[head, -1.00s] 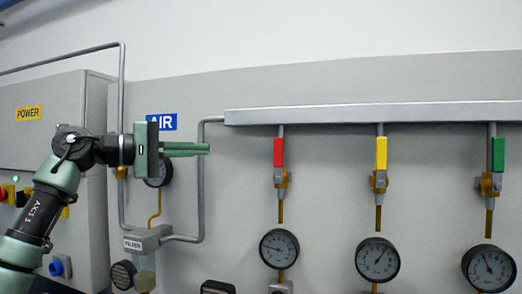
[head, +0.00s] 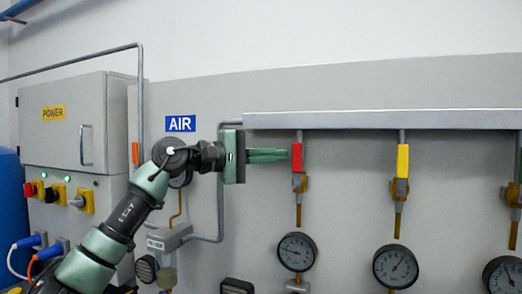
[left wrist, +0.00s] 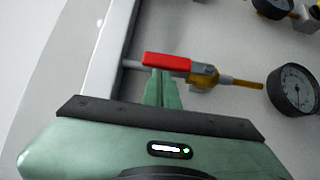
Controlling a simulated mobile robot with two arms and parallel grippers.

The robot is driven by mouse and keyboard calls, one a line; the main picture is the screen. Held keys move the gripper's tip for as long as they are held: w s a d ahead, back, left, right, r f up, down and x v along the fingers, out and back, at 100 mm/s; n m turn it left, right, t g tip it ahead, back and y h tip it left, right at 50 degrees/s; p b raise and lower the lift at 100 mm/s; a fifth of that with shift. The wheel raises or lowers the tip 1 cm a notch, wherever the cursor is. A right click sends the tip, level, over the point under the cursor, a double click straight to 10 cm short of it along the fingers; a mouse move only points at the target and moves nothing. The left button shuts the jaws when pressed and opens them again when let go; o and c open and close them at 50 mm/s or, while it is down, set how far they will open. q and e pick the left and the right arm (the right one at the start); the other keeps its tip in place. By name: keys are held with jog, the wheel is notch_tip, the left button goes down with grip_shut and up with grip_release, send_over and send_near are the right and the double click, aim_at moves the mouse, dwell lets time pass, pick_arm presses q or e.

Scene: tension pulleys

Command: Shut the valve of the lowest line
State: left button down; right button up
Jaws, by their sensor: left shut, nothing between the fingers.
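The red valve handle (head: 297,165) hangs vertically, in line with its pipe under the grey manifold (head: 380,119). The yellow handle (head: 402,161) also hangs vertically. The green handle (head: 520,166) is cut by the right edge. The gauge under red (head: 297,252) has its needle toward the left; the gauge under yellow (head: 395,266) has its needle toward upper right. A third gauge (head: 504,275) is partly cut off. My left gripper (head: 287,155) is shut and empty, fingertips at the left side of the red handle. In the left wrist view they overlap the red handle (left wrist: 167,63); contact is unclear.
An AIR sign (head: 181,124) and a regulator block (head: 168,238) sit left of the valves. The POWER cabinet (head: 62,140) with knobs stands at far left. The panel between the red and yellow lines is clear.

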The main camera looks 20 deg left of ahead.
pick_arm(q)
jog(key=shift+d, duration=0.2)
pick_arm(e)
jog(key=shift+a, duration=0.35)
jog(key=shift+r, duration=0.1)
pick_arm(q)
jog(key=shift+d+r+m+p, duration=0.1)
jog(key=shift+r+m+p, duration=0.15)
jog(key=shift+p, duration=0.3)
pick_arm(e)
jog(key=shift+r, duration=0.5)
